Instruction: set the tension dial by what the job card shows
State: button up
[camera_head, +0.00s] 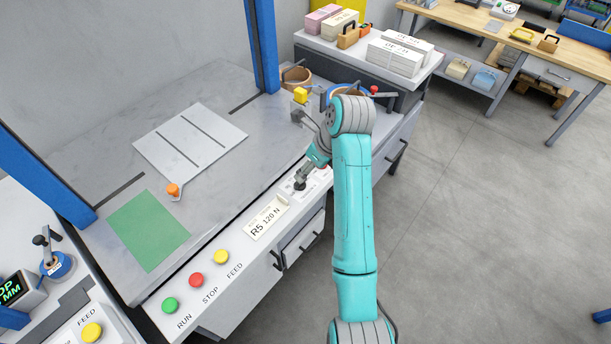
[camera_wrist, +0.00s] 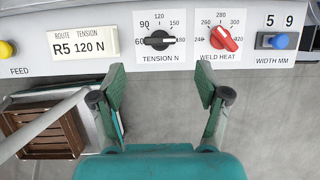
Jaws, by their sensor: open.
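The job card (camera_wrist: 83,42) in the wrist view reads route R5, tension 120 N; it also shows in the head view (camera_head: 266,218). The tension dial (camera_wrist: 159,41), a black knob on a white plate marked TENSION N, has marks 60, 90, 120, 150 and 180. Its knob lies about level, along the line between 60 and 180; I cannot tell surely which end is the pointer. My gripper (camera_wrist: 160,84) is open and empty, its fingers spread below the dial in the wrist picture, apart from it. In the head view my gripper (camera_head: 304,178) is over the panel, partly covering the dials.
A red weld heat knob (camera_wrist: 221,39) sits close right of the tension dial. A blue width control (camera_wrist: 280,41) is further right. RUN (camera_head: 170,305), STOP (camera_head: 196,280) and FEED (camera_head: 221,257) buttons line the panel's left end. A wooden crate (camera_wrist: 42,136) stands below.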

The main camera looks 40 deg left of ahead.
jog(key=x, duration=0.8)
jog(key=shift+a+f, duration=0.1)
jog(key=shift+f, duration=0.15)
jog(key=c, duration=1.2)
